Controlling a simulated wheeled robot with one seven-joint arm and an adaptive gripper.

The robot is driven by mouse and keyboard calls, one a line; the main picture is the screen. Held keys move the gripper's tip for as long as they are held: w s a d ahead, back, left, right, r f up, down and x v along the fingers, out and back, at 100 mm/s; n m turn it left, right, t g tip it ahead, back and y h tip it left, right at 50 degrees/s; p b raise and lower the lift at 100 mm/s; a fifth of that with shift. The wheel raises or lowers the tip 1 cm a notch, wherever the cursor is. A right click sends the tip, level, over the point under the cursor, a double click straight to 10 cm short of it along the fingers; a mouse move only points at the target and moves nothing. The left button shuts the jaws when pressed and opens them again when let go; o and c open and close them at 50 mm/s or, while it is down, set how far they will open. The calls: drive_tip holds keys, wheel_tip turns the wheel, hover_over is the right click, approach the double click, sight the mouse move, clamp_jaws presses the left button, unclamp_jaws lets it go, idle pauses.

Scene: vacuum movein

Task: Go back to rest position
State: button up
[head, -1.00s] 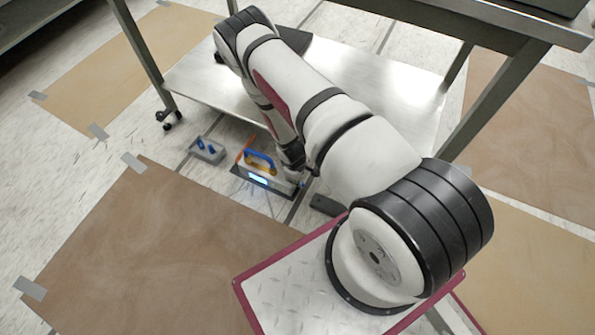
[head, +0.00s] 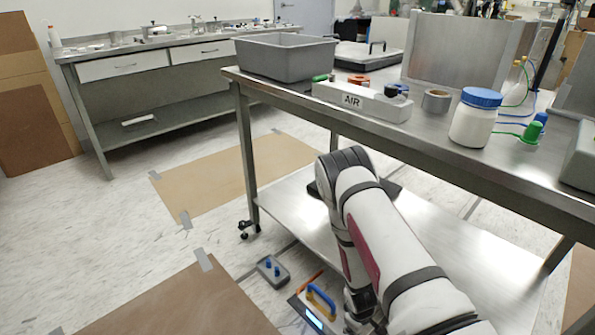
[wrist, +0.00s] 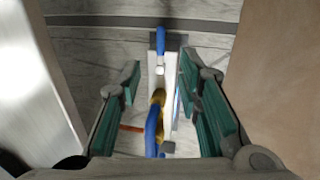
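My gripper (wrist: 160,75) is open in the wrist view, with one green-padded finger on each side. Between the fingers is a vacuum device with a blue handle (wrist: 153,130) and a pale body; gaps show on both sides. In the head view the same device, with its blue handle (head: 322,300) and lit blue screen, is low at the floor beside the table's lower shelf. My arm reaches down to it from the lower right. The fingers are not clear in the head view.
A grey box with blue knobs (head: 272,271) lies on the floor left of the device. The steel table (head: 440,150) with a lower shelf (head: 440,240) stands close beside my arm. On top are a grey bin (head: 287,58), an AIR block (head: 362,101) and a white jar (head: 474,120).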

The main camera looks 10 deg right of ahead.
drive_tip(key=w+a+r+m, duration=0.1)
drive_tip(key=w+r, duration=0.2)
drive_tip(key=r, duration=0.6)
drive_tip(key=w+a+r+m, duration=0.1)
drive_tip(key=w+a+r, duration=0.15)
drive_tip(key=r, duration=0.65)
wheel_tip(320, 180, up, 17)
drive_tip(key=s+a+m+y, duration=0.1)
drive_tip(key=s+a+m, duration=0.1)
drive_tip(key=s, duration=0.1)
drive_tip(key=s+a+r+m, duration=0.2)
drive_tip(key=s+a+r, duration=0.1)
drive_tip(key=s+r, duration=1.75)
drive_tip(key=s+r+m+g, duration=0.1)
drive_tip(key=s+r, duration=0.1)
drive_tip(key=s, duration=0.9)
wheel_tip(320, 180, up, 33)
drive_tip(key=t+p, duration=0.4)
drive_tip(key=p, duration=2.7)
drive_tip(key=shift+w+d+r+y, duration=0.15)
drive_tip(key=shift+w+d+y, duration=0.05)
drive_tip(key=shift+y, duration=0.2)
